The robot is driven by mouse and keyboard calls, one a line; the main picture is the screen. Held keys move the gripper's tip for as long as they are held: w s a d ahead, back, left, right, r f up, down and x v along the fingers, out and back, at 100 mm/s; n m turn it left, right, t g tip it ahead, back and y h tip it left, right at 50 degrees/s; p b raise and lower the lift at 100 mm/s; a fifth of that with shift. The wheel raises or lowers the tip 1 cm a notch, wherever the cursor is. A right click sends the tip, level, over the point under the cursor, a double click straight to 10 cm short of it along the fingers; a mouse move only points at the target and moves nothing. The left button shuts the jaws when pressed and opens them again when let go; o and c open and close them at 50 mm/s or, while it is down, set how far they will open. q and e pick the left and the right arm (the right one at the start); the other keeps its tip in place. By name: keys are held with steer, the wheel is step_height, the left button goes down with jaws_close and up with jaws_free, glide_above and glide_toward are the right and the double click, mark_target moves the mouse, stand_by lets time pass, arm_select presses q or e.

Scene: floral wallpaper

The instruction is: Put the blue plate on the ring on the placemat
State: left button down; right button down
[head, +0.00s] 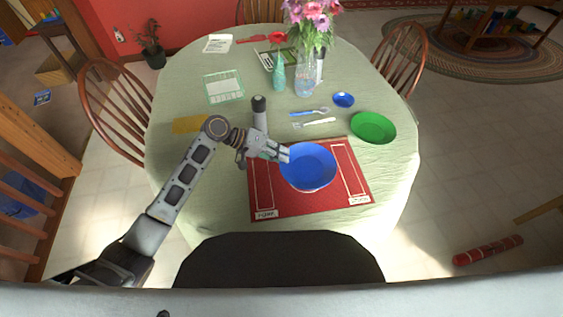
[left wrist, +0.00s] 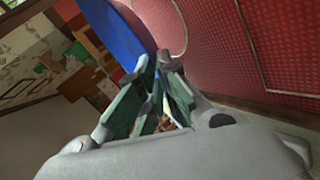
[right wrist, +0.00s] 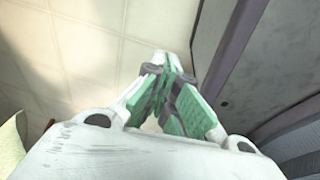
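The blue plate (head: 308,167) is over the middle of the red placemat (head: 262,190) in the head view. A pale line of the ring shows just under its near edge; the rest of the ring is hidden. I cannot tell whether the plate touches the mat. My left gripper (head: 286,154) is at the plate's left rim. In the left wrist view the fingers (left wrist: 158,62) come together at the edge of the blue plate (left wrist: 118,28) and look shut on it. My right gripper (right wrist: 168,62) is shut and empty over the floor, outside the head view.
Vases (head: 305,82) with flowers stand farther back. A yellow cloth (head: 188,125) lies at left.

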steer(key=shift+s+d, duration=0.15)
steer(key=shift+s, duration=0.15)
arm_select(q)
steer(key=shift+f, duration=0.2)
step_height(320, 180, down, 2)
steer(key=shift+f, duration=0.7)
arm_select(e)
steer(key=shift+w+a, duration=0.2)
steer(key=shift+w, duration=0.35)
arm_select(q)
steer(key=shift+f, duration=0.1)
arm_select(e)
steer(key=shift+s, duration=0.1)
arm_select(q)
steer(key=c, duration=1.9)
jaws_free()
